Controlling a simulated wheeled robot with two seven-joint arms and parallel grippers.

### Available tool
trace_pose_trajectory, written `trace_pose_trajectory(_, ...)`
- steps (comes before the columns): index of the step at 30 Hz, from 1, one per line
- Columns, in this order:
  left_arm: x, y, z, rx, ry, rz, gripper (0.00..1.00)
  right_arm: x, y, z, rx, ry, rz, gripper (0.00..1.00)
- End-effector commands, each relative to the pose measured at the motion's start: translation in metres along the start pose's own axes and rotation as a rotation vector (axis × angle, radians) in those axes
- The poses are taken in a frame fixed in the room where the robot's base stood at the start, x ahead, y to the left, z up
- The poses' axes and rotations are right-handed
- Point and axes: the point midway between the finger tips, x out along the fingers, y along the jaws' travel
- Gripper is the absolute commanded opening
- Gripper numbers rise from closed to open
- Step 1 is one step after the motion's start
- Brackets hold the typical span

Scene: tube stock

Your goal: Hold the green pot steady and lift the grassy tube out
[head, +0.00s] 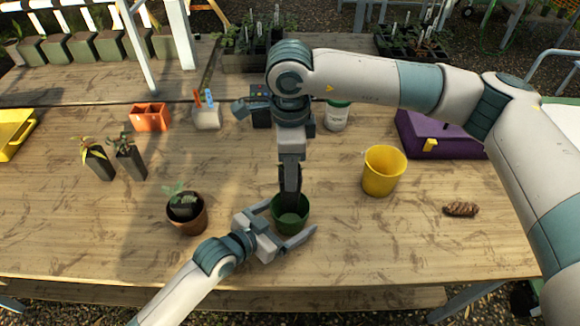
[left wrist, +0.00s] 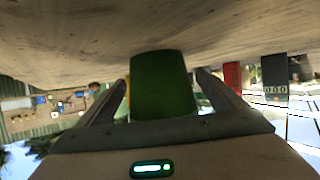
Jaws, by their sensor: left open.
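The green pot (head: 291,222) stands upright on the wooden table, and it shows between my left fingers in the left wrist view (left wrist: 162,85). My left gripper (head: 286,219) is open, with one finger on each side of the pot; I cannot tell whether either touches it. My right gripper (head: 290,190) points straight down over the pot's mouth, its fingertips at about the rim. Its fingers are seen edge-on and look dark, so their opening is unclear. I cannot make out the grassy tube; the right gripper hides part of the pot's inside.
A brown pot with a seedling (head: 187,215) stands left of the green pot. A yellow bucket (head: 383,172) stands to the right, and a brown cone-like object (head: 461,209) lies beyond it. Two dark plant tubes (head: 98,162) stand at left. The front right of the table is clear.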

Motion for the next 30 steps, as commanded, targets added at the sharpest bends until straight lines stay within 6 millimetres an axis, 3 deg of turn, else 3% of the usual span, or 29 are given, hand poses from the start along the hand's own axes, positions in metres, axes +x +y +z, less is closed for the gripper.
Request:
trace_pose_trajectory(8, -0.024, 0.0, 0.001, 0.002, -0.002, 0.0, 0.89, 0.0, 0.0, 0.0, 0.0, 0.0, 0.0, 0.0)
trace_pose_trajectory(21, -0.098, 0.0, 0.001, 0.001, -0.002, 0.0, 0.89, 0.0, 0.0, 0.0, 0.0, 0.0, 0.0, 0.0)
trace_pose_trajectory(30, -0.118, 0.0, 0.0, 0.0, -0.001, 0.0, 0.89, 0.0, 0.0, 0.0, 0.0, 0.0, 0.0, 0.0)
